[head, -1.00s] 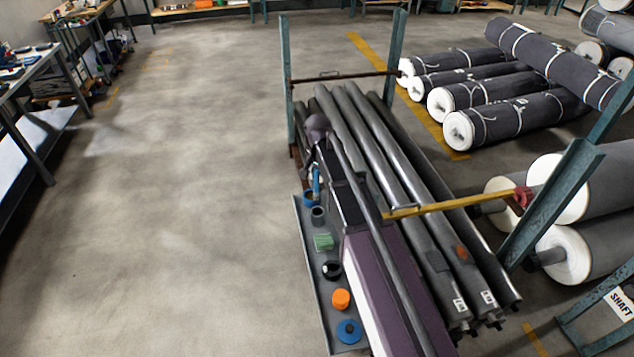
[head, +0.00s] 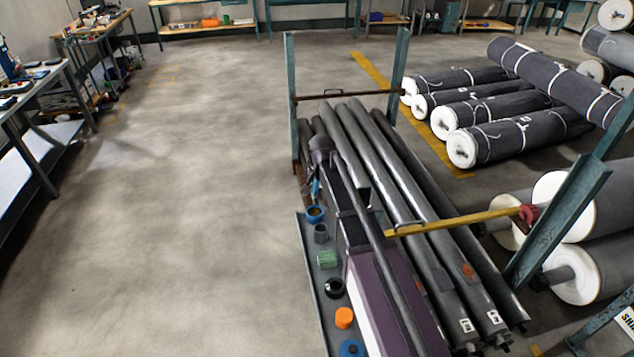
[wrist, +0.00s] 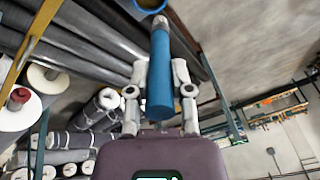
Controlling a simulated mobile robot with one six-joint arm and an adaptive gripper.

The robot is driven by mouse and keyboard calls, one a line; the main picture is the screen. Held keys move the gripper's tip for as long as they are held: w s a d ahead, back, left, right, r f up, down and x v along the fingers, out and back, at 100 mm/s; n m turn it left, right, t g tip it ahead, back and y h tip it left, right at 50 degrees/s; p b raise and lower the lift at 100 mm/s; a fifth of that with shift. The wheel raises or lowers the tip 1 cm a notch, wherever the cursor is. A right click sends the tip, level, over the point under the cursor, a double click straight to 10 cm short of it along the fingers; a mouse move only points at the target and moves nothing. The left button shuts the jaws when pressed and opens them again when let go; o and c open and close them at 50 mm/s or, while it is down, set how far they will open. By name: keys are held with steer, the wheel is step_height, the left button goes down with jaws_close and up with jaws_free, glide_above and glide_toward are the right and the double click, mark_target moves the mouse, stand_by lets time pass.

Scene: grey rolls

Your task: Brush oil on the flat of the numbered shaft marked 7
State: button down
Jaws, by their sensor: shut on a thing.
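My gripper (wrist: 160,85) is shut on the blue handle of a brush (wrist: 160,75). In the head view the brush (head: 316,187) is just above and beside a blue cup (head: 314,215) on the narrow tray. The cup's rim also shows at the top of the wrist view (wrist: 150,4), close to the brush's far end. I cannot tell whether the bristles are inside it. Several long grey shafts (head: 412,210) lie side by side in a rack to the right. Two white end labels (head: 466,325) show, too small to read surely. My arm hides part of the shafts.
The grey tray (head: 309,262) also holds a grey cup (head: 321,233), a green block (head: 327,259), a black round item (head: 334,288), an orange one (head: 344,318) and a blue one (head: 351,348). A yellow bar (head: 455,221) crosses above the shafts. The left floor is clear.

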mark_target(317, 194)
steer(key=shift+f, duration=0.2)
steer(key=shift+f+b, duration=2.8)
steer(key=shift+b, duration=0.15)
steer(key=shift+f+b, duration=0.55)
steer(key=shift+b, duration=0.05)
stand_by(0.7)
steer(key=shift+r, duration=0.15)
steer(key=shift+r+p, duration=3.35)
steer(key=shift+p, duration=0.2)
steer(key=shift+a, duration=0.1)
